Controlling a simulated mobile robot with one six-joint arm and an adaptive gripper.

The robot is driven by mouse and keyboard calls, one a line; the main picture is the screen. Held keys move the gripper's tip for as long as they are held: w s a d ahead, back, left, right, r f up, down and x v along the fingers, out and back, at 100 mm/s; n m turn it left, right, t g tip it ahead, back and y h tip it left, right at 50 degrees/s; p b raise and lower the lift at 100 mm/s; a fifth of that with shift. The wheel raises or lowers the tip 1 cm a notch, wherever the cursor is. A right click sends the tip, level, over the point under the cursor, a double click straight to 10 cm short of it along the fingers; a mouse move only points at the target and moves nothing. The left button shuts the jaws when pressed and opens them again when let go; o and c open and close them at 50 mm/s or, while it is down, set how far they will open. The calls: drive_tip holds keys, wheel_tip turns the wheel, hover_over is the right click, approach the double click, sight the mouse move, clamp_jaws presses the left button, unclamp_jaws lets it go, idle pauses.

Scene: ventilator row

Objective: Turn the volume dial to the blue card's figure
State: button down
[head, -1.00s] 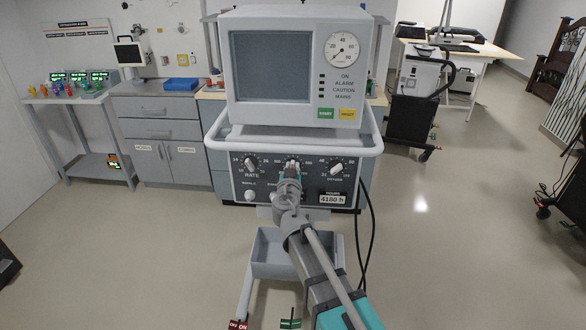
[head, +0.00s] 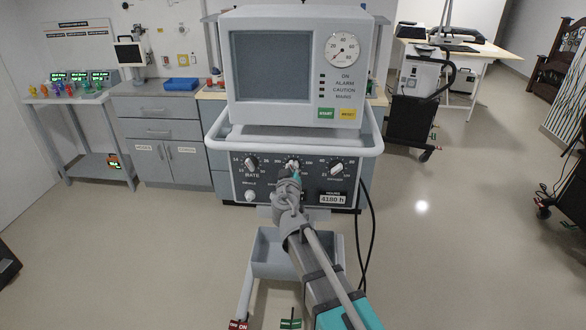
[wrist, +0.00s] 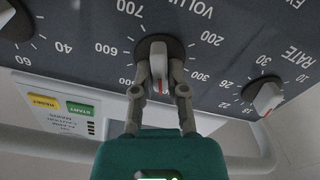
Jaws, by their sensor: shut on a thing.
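The volume dial (wrist: 158,58) is a pale knob with a red pointer line on a dark round base, on the ventilator's dark panel (head: 312,188). In the wrist view, which sees the panel upside down, the pointer faces down, between the 300 and 600 marks; figures there are hidden. My gripper (wrist: 160,78) has one finger on each side of the knob and is shut on it. In the head view my gripper (head: 291,178) covers the lower part of the dial. I cannot make out a blue card in either view.
The rate dial (head: 251,164) and another dial (head: 337,167) flank the volume dial. A white rail (head: 300,146) runs above the panel, under the monitor (head: 272,66). A grey tray (head: 285,268) hangs below. Black cables (head: 370,220) hang at the right.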

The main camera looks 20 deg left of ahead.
drive_tip(key=shift+n, duration=0.5)
drive_tip(key=c, duration=0.7)
unclamp_jaws()
drive_tip(key=shift+o, duration=0.2)
drive_tip(key=v, duration=1.2)
drive_tip(key=shift+d+f, duration=0.1)
